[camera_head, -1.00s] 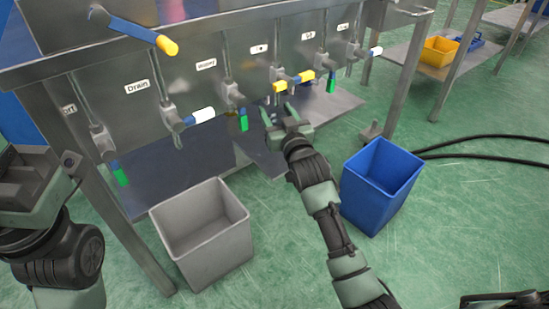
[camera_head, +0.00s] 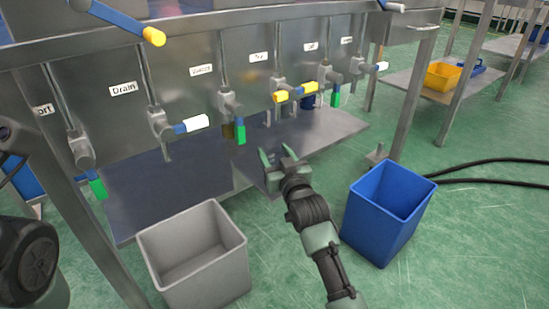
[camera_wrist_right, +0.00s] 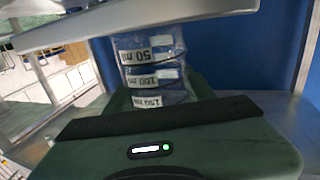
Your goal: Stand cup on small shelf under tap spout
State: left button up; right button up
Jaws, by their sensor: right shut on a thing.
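My right gripper (camera_head: 276,157) is in front of the row of taps, low by the near edge of the small grey shelf (camera_head: 318,133). In the right wrist view, a clear cup (camera_wrist_right: 150,70) with 50, 100 and 150 ml marks sits between its fingers, and the gripper is shut on it. The marks read upside down there. The cup is hard to make out in the head view. A tap with a yellow handle (camera_head: 289,94) is above and behind the gripper. Its spout is not clear. Only part of my left arm shows at the left edge.
More taps with white (camera_head: 194,123) and green (camera_head: 240,134) ends line the metal panel. A grey bin (camera_head: 235,280) and a blue bin (camera_head: 375,222) stand on the floor in front, either side of my right arm. A table leg (camera_head: 402,100) rises at the right.

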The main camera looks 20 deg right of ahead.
jog(key=shift+r, duration=0.1)
jog(key=o, duration=1.4)
